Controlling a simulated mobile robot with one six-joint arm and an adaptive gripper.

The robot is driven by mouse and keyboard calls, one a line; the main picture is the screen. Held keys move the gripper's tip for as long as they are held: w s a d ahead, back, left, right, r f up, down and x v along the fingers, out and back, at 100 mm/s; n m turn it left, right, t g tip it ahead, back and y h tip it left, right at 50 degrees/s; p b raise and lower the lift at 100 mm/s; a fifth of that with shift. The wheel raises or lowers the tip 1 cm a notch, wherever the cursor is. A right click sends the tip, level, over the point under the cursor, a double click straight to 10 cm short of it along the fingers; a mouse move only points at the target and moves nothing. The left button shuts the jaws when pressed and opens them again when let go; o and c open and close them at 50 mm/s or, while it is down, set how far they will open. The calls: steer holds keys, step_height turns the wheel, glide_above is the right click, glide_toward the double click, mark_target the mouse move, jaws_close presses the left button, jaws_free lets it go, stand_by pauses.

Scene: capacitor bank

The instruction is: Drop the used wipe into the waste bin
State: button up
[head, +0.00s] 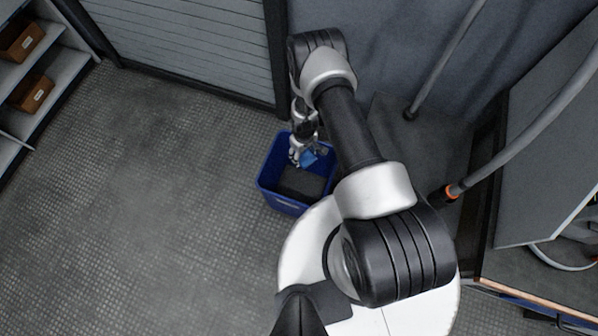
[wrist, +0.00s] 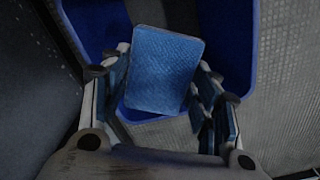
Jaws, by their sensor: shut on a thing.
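The used wipe is a flat blue textured piece (wrist: 164,72), held out between the fingertips in the wrist view. It also shows small in the head view (head: 309,158). My gripper (head: 300,160) is shut on it, with one finger on each side in the wrist view (wrist: 160,80). The waste bin is an open blue tub (head: 284,202) on the floor with a dark inside. My gripper and the wipe are over its opening. In the wrist view the bin's blue wall (wrist: 240,50) shows behind the wipe. The exact height above the bin is hard to tell.
A shelf with brown boxes (head: 33,93) stands at the left. A grey shutter door (head: 190,40) is behind the bin. Grey hoses and an open cabinet panel (head: 550,150) are at the right. The floor (head: 150,220) left of the bin is clear.

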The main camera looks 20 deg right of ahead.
step_height(320, 180, down, 3)
steer(key=shift+f+b, duration=0.15)
steer(key=shift+b, duration=0.75)
steer(key=o, duration=1.2)
step_height(320, 180, up, 12)
steer(key=shift+r, duration=0.1)
